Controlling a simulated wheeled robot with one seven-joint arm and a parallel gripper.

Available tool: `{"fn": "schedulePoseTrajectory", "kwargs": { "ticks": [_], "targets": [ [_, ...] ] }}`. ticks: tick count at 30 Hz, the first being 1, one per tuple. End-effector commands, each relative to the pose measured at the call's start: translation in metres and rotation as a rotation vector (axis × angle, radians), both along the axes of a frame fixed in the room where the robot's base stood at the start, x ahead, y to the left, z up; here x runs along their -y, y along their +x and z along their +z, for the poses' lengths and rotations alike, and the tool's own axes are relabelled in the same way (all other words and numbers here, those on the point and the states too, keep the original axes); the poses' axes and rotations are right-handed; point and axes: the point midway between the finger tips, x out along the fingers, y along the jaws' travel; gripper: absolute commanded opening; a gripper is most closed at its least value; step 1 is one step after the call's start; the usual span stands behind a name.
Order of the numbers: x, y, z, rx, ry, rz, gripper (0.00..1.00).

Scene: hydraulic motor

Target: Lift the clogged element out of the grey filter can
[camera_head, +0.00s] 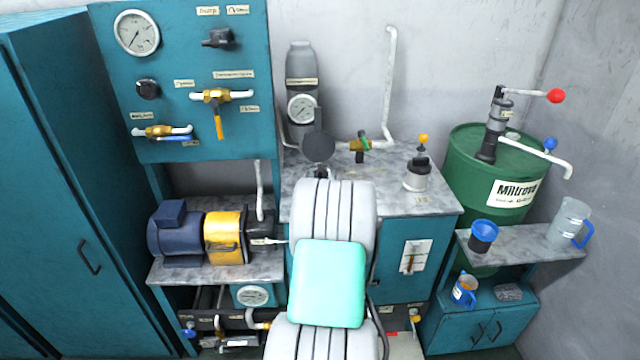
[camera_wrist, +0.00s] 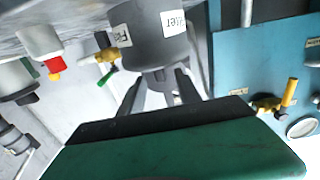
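The grey filter can (camera_wrist: 145,38) shows in the wrist view, which is upside down. It carries white labels, one partly readable as the filter's. The two dark fingers of my gripper (camera_wrist: 158,78) point at the can's near end and stand apart. Some lighter grey shapes show between them, too small to name. I cannot make out the clogged element or whether the fingertips touch the can.
A brass valve with a green handle (camera_head: 361,146) is close to the right of my wrist. A grey bottle with a gauge (camera_head: 301,75) stands behind. The teal panel (camera_head: 180,55) is at left.

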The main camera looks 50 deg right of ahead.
Motion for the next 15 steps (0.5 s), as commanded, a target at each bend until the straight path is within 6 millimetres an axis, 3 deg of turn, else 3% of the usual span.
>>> {"fn": "schedulePoseTrajectory", "kwargs": {
  "ticks": [7, 15],
  "targets": [
    [0.030, 0.027, 0.001, -0.001, 0.000, 0.001, 0.40],
    [0.035, 0.031, 0.000, -0.001, 0.002, 0.001, 0.40]
  ]
}}
